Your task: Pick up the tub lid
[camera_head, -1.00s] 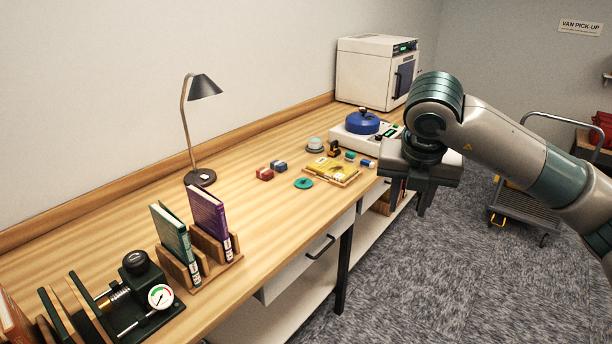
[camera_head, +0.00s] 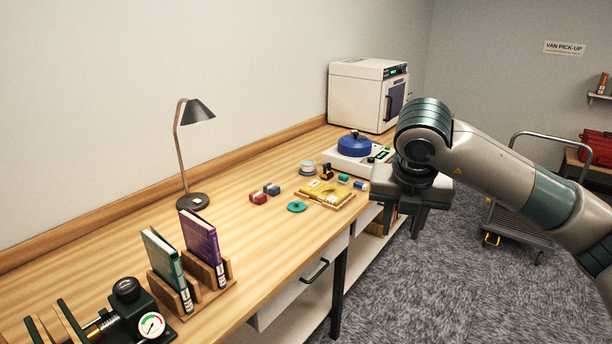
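A small teal round lid with a knob (camera_head: 297,207) lies flat on the wooden bench, left of a yellow item on a wooden tray. I take it for the tub lid. A small grey-green round tub (camera_head: 307,167) stands behind it, near the white machine. My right gripper (camera_head: 403,222) hangs fingers down at the bench's front edge, to the right of the lid and well apart from it. Its two fingers are spread with nothing visible between them. My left gripper is not in view.
A white machine with a blue round top (camera_head: 354,146) stands behind, before a white oven-like box (camera_head: 366,95). A lamp (camera_head: 194,201) and books (camera_head: 201,240) stand to the left. Bench around the lid is clear.

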